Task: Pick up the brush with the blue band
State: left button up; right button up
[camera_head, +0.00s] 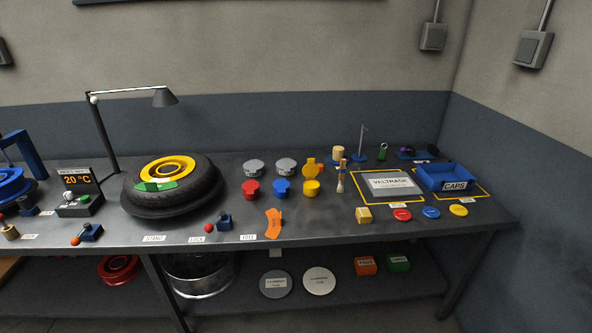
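A small brush (341,178) with a pale lower end and a brownish handle is on the workbench, right of the coloured caps and left of the VELTRASK mat. It appears to point away from me; whether it stands or lies is hard to tell. A small blue mark shows near its upper part, but the band is too small to make out clearly. Neither of my grippers is in view.
A tyre with a yellow rim (168,170) and a lamp (165,97) stand left. Grey, red, blue and yellow caps (281,187) sit close left of the brush. The blue CAPS tray (431,181) is right. Bare bench (325,220) lies in front of the brush.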

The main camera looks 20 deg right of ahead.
aim_at(340, 187)
jog(key=i, duration=1.4)
jog(key=z, duration=0.6)
